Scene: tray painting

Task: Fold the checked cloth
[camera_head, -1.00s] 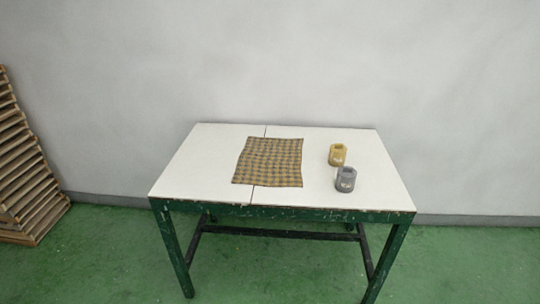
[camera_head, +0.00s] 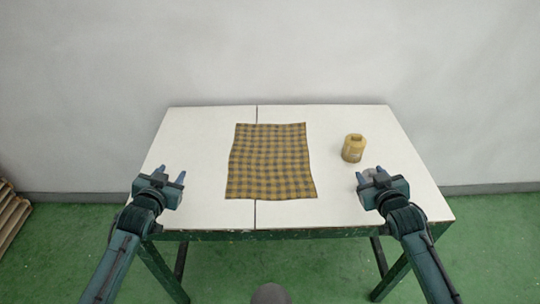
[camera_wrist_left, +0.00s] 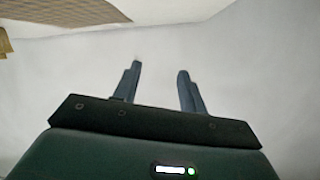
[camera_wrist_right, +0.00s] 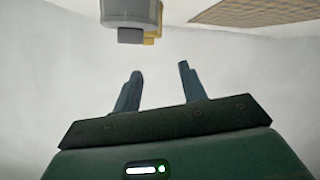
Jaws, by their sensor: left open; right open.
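The brown-and-yellow checked cloth (camera_head: 270,160) lies flat and spread out on the white table (camera_head: 205,130), across its seam. Its edges are slightly wavy. A woven edge of it shows at the top left of the left wrist view (camera_wrist_left: 50,12) and the top right of the right wrist view (camera_wrist_right: 255,10). My left gripper (camera_head: 172,172) is open and empty, left of the cloth and apart from it. My right gripper (camera_head: 371,173) is open and empty, right of the cloth. Both wrist views show the fingers spread with nothing between them.
A yellow pot (camera_head: 353,148) stands on the right of the table. A grey pot (camera_wrist_right: 130,12) stands near my right gripper, which mostly hides it in the head view. Stacked wooden pallets (camera_head: 12,212) stand at the far left. The table left of the cloth is clear.

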